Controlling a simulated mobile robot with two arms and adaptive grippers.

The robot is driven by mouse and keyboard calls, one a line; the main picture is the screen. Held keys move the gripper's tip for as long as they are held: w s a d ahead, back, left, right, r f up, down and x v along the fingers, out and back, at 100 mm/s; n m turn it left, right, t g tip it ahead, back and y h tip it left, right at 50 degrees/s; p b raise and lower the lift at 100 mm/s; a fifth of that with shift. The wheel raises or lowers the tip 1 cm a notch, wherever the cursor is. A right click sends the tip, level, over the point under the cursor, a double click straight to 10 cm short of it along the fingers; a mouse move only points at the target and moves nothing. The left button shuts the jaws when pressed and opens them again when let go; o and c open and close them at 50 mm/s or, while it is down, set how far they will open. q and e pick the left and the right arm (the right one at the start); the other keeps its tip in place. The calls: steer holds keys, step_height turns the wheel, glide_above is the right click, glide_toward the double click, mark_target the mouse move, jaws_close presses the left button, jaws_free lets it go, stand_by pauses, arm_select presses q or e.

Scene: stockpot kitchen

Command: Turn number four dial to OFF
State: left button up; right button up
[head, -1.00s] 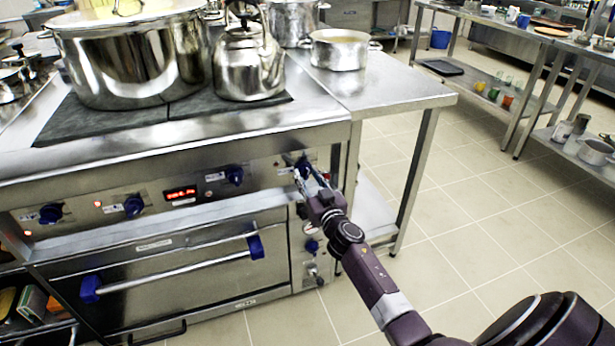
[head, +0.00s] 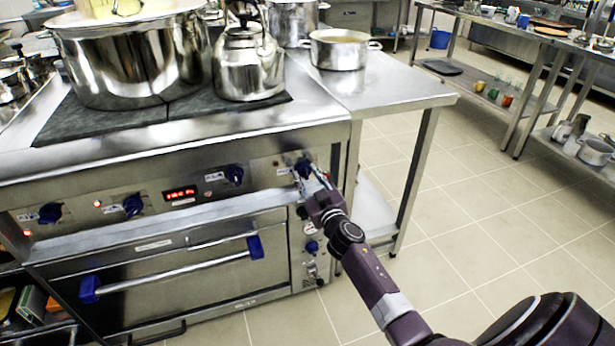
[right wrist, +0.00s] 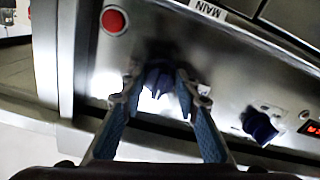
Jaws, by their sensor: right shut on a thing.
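The rightmost blue dial (head: 304,166) on the cooker's front panel is partly hidden behind my right gripper (head: 311,181) in the head view. In the right wrist view the dial (right wrist: 158,77) sits between the two fingertips of my right gripper (right wrist: 157,88), which is shut on it. Its pointer mark cannot be read. Three more blue dials sit to its left: one near the middle (head: 235,174), one (head: 133,205) and one at the far left (head: 50,213). My left gripper is not in view.
A red-lit display (head: 181,194) sits between two dials. A large stockpot (head: 130,65) and a kettle (head: 249,65) stand on the cooktop. A small pot (head: 339,52) stands on the side table. The oven handle (head: 175,268) juts out below. The floor to the right is clear.

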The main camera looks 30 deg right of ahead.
steer(key=o, duration=1.2)
steer(key=shift+c, duration=0.2)
steer(key=v, duration=1.2)
steer(key=shift+f, duration=0.1)
